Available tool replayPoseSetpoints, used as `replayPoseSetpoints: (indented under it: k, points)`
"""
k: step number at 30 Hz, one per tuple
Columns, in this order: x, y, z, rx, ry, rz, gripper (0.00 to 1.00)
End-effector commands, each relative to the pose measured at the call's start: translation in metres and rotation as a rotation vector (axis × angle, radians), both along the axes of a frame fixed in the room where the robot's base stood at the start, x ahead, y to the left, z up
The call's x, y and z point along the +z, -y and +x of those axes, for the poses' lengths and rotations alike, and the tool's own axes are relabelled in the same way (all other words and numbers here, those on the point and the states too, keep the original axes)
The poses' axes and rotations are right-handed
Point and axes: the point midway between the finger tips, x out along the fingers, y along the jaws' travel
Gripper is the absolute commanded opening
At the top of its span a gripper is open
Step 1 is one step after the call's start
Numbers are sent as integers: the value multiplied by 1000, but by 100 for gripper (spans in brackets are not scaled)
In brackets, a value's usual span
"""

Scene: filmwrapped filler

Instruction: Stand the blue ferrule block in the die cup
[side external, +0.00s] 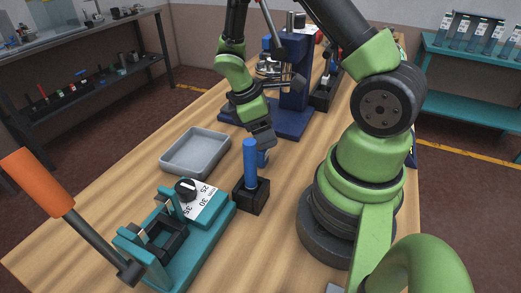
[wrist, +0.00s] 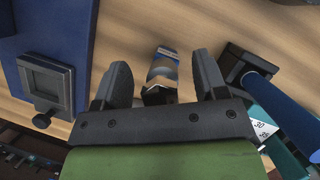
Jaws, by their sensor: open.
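A small block with a blue end and a pale, shiny side (wrist: 164,66) shows between the fingers in the wrist view; I take it for the blue ferrule block. Its near end is dark, and I cannot tell whether the fingers touch it. In the side view a bit of blue (side external: 263,158) shows just below my gripper (side external: 263,143), partly behind a blue cylinder. My gripper is open, its fingers on either side of the block in the wrist view (wrist: 161,63). A square grey cup with a side knob (wrist: 46,82), probably the die cup, sits on a blue base at left, apart from my gripper.
A tall blue cylinder (side external: 250,158) stands in a black holder (side external: 251,196) close beside my gripper. A grey tray (side external: 195,151) lies to the left. A teal lever tool (side external: 207,236) with an orange handle is in front. A blue press (side external: 293,90) stands behind.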

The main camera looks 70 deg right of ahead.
Motion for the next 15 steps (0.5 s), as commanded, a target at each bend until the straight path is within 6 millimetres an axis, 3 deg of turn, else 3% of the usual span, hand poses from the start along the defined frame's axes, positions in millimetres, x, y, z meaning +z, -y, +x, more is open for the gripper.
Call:
replayPoseSetpoints:
  k: [1, 9, 15]
  points:
    - [0, 0, 0, 0, 0, 0, 66]
    - [0, 0, 0, 0, 0, -1, 4]
    - [1, 0, 0, 0, 0, -1, 0]
